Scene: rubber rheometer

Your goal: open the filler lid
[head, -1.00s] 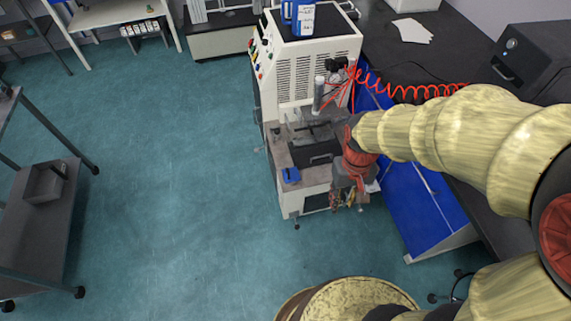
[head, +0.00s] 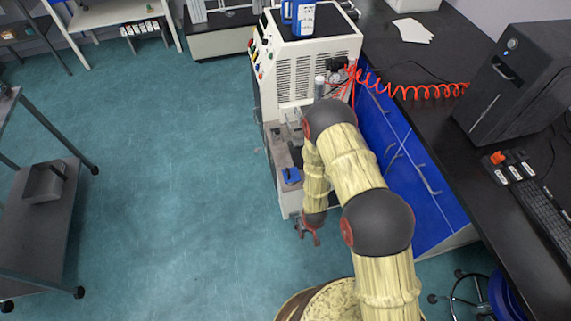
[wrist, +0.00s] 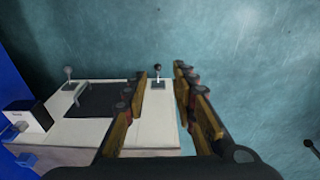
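My gripper (head: 309,234) hangs low beside the near side of the machine's base.
A blue container (head: 303,15) stands on top of the machine. A small blue object (head: 291,175) lies on its front ledge. Blue cabinets (head: 415,170) and a black bench (head: 400,50) stand at right, with a red coiled hose (head: 420,92).

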